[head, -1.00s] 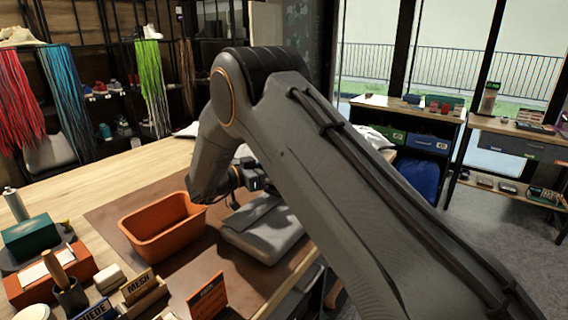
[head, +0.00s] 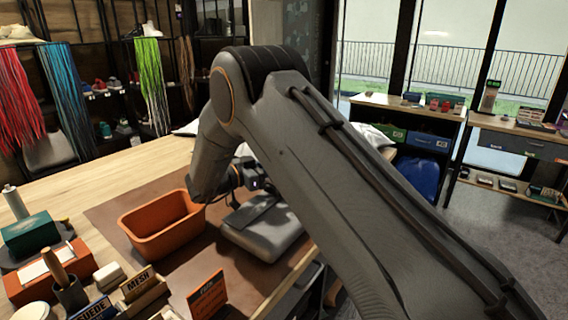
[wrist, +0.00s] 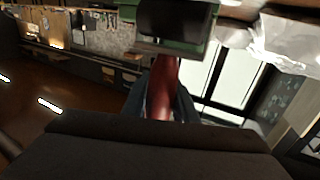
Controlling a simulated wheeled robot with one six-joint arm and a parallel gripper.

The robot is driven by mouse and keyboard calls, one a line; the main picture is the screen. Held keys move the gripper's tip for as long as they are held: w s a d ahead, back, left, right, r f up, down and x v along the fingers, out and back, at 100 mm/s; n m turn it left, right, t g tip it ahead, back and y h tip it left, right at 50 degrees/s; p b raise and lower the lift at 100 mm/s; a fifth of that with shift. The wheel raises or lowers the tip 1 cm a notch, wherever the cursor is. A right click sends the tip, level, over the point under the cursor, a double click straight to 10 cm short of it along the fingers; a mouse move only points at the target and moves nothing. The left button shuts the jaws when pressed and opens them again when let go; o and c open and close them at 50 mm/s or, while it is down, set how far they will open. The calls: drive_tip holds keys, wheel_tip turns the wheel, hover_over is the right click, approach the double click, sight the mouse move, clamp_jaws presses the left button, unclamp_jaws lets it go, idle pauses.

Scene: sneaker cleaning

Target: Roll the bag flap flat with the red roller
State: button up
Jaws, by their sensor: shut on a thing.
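A flat grey bag (head: 270,240) lies on the brown mat, with a darker grey flap (head: 250,214) on top. Whether the flap lies fully flat I cannot tell. My arm covers the bag's right side in the head view. My gripper (wrist: 160,108) is shut on the red roller (wrist: 163,85); its red shaft stands between the fingers in the wrist view. A dark green and black block shows at the top of that view; I cannot tell if it belongs to the roller. In the head view the fingers and roller are hidden behind my arm.
An orange bin (head: 160,238) stands just left of the bag on the brown mat (head: 110,212). Boxes, a brush holder (head: 70,294) and small signs (head: 207,296) crowd the front left. The wooden table (head: 85,187) behind the mat is mostly clear.

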drive_tip(key=shift+f, duration=0.35)
drive_tip(key=shift+s+a, duration=0.1)
idle(0.6)
drive_tip(key=shift+s+a+p, duration=0.25)
drive_tip(key=shift+s+a, duration=0.25)
drive_tip(key=shift+s, duration=0.2)
drive_tip(key=shift+s+a+p, duration=0.2)
drive_tip(key=shift+s+a, duration=0.3)
drive_tip(key=shift+s, duration=0.15)
drive_tip(key=s+a, duration=0.1)
drive_tip(key=s+a+p, duration=0.1)
drive_tip(key=shift+s+a+r, duration=0.15)
drive_tip(key=shift+s, duration=0.25)
drive_tip(key=shift+s+a+f+p, duration=0.1)
drive_tip(key=shift+s+a+p, duration=0.15)
drive_tip(key=shift+s+a, duration=0.6)
drive_tip(key=shift+s+a+f+p, duration=0.1)
drive_tip(key=shift+s+a+p, duration=0.2)
drive_tip(key=shift+s+a, duration=0.5)
drive_tip(key=shift+s+a+f+p, duration=0.1)
drive_tip(key=shift+s+a+p, duration=0.25)
drive_tip(key=shift+s, duration=0.8)
drive_tip(key=w+d+b, duration=0.1)
drive_tip(key=w+d, duration=0.3)
drive_tip(key=w, duration=0.1)
drive_tip(key=shift+w+d+r, duration=0.15)
drive_tip(key=shift+w+r, duration=0.05)
drive_tip(key=shift+w, duration=0.2)
